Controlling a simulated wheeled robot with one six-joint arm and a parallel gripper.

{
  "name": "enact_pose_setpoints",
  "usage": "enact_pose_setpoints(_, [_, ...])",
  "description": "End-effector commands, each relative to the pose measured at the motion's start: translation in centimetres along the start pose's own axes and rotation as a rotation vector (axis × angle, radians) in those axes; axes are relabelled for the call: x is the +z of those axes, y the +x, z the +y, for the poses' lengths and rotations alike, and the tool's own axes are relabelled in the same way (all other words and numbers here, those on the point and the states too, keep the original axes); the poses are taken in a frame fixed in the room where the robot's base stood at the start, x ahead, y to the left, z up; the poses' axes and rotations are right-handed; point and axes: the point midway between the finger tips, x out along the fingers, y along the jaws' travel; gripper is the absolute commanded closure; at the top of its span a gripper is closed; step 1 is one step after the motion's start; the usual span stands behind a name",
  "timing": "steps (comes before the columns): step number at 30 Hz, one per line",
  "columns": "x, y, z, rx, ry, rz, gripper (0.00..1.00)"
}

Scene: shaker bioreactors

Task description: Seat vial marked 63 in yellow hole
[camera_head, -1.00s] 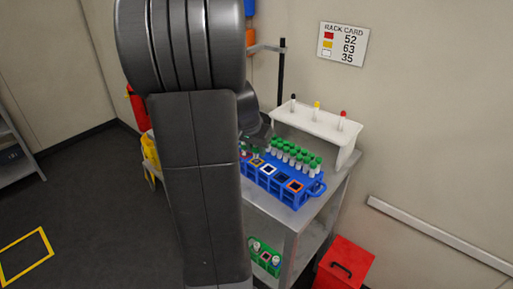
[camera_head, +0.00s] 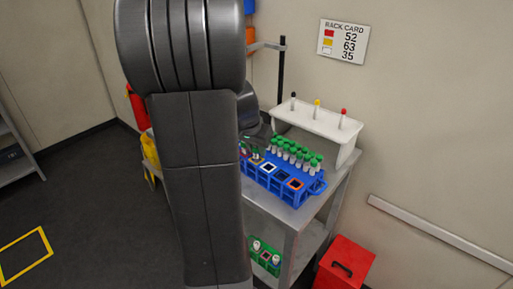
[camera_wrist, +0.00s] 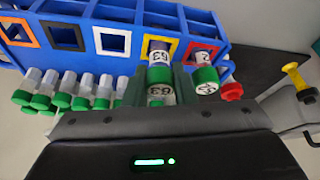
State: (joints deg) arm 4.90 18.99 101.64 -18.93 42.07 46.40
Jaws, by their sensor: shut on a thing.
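The vial marked 63 (camera_wrist: 159,56) has a green cap and stands between the fingers of my gripper (camera_wrist: 162,85) in the wrist view. My gripper is shut on it. Its lower end is within the yellow-framed hole (camera_wrist: 175,47) of the blue rack (camera_wrist: 75,13); how deep it sits I cannot tell. Another green-capped vial (camera_wrist: 206,76) stands at the red-framed hole (camera_wrist: 217,50) just to the right; its number is hard to read. In the head view my arm hides the gripper and the rack's left end.
White (camera_wrist: 113,40), black (camera_wrist: 66,36) and orange (camera_wrist: 18,32) framed holes look empty. A white stand (camera_head: 318,123) with black, yellow and red knobs is behind the rack. The rack card (camera_head: 342,41) lists 63 beside yellow.

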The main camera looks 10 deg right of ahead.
Motion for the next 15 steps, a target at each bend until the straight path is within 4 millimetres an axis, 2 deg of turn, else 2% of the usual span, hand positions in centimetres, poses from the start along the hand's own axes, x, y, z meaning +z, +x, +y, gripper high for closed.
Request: enact_pose_setpoints(15, [0.31, 0.76, 0.00, 0.000, 0.000, 0.000, 1.00])
